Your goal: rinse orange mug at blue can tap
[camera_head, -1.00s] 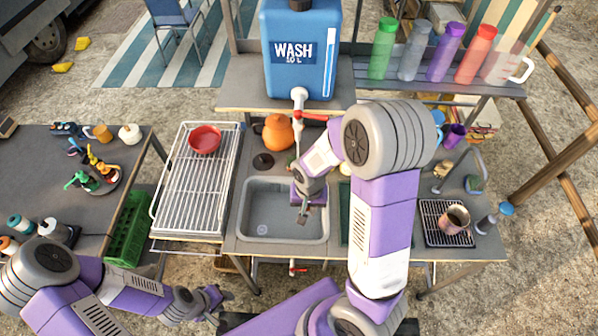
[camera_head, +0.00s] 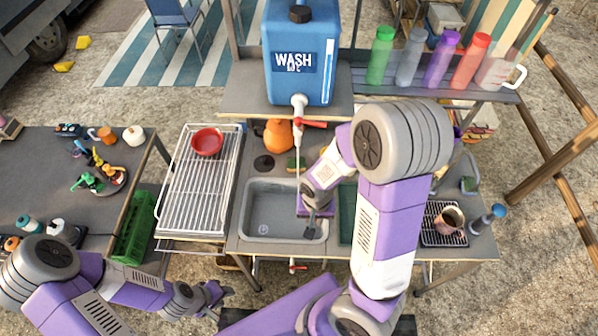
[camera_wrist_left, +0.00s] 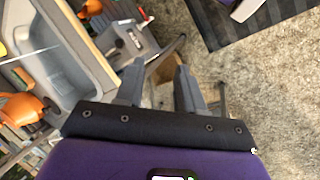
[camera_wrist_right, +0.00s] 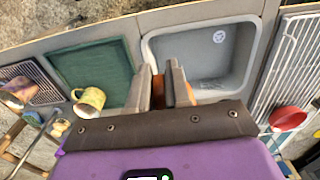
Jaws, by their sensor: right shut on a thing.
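The blue can (camera_head: 300,55) marked WASH stands on a shelf above the sink. Its tap (camera_head: 299,103) has a red lever pointing right, and a thin pale line runs down from it toward the sink (camera_head: 262,228). I cannot tell if that is water. My right gripper (camera_head: 314,228) is over the right part of the sink, right of that line. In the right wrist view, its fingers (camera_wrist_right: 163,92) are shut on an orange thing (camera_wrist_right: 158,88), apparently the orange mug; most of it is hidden. My left gripper (camera_wrist_left: 158,85) is open and empty, low in front of the counter.
A wire rack (camera_head: 200,190) with a red bowl (camera_head: 207,141) lies left of the sink. An orange jug (camera_head: 278,134) stands behind it. A yellow mug (camera_wrist_right: 90,100) is by the green mat (camera_wrist_right: 90,70). A brownish mug (camera_head: 449,220) stands on the right grille.

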